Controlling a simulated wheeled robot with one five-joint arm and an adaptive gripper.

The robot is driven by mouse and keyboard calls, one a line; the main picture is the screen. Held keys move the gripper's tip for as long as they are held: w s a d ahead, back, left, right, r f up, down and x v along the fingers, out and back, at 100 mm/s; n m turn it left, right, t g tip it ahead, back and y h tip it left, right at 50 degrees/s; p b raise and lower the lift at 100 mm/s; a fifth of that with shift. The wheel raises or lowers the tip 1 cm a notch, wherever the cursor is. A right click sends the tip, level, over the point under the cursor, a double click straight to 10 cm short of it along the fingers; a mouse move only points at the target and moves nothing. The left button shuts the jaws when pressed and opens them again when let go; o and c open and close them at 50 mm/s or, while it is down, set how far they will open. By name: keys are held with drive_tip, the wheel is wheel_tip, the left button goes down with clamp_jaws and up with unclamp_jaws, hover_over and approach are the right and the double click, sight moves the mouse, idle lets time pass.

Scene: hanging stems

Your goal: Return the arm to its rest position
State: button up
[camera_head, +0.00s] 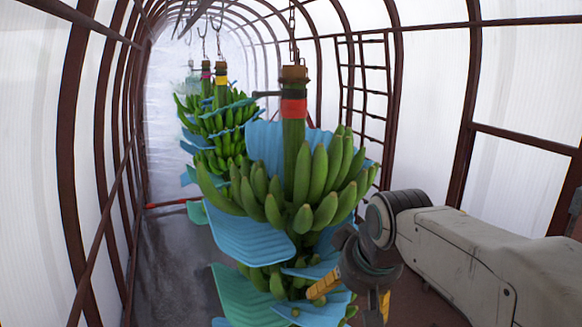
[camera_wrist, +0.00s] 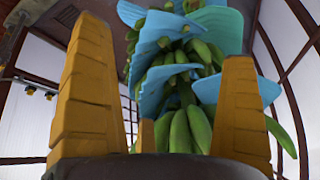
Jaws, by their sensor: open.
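My gripper (camera_head: 350,289) is in front of the lower right side of the nearest hanging banana stem (camera_head: 293,145) in the head view. Its yellow fingers (camera_wrist: 92,95) stand apart in the wrist view, with nothing between them that I can see held. Green bananas (camera_wrist: 190,130) and blue sheets (camera_wrist: 165,75) show beyond the fingers. My grey arm (camera_head: 470,255) reaches in from the right of the head view. I cannot tell whether the fingers touch the bunch.
More banana stems (camera_head: 221,90) with blue sheets hang farther back on the left. A ladder-like metal frame (camera_head: 365,90) stands behind the near stem on the right. Curved ribs and pale plastic walls (camera_head: 500,90) enclose the space. The floor (camera_head: 175,265) at left is clear.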

drive_tip(key=s+d+f+m, duration=0.1)
drive_tip(key=s+d+f, duration=0.2)
drive_tip(key=s, duration=0.7)
drive_tip(key=s+d+f+m+g+h, duration=0.1)
drive_tip(key=s+d+f, duration=0.3)
drive_tip(key=s, duration=0.6)
drive_tip(key=shift+f, duration=0.65)
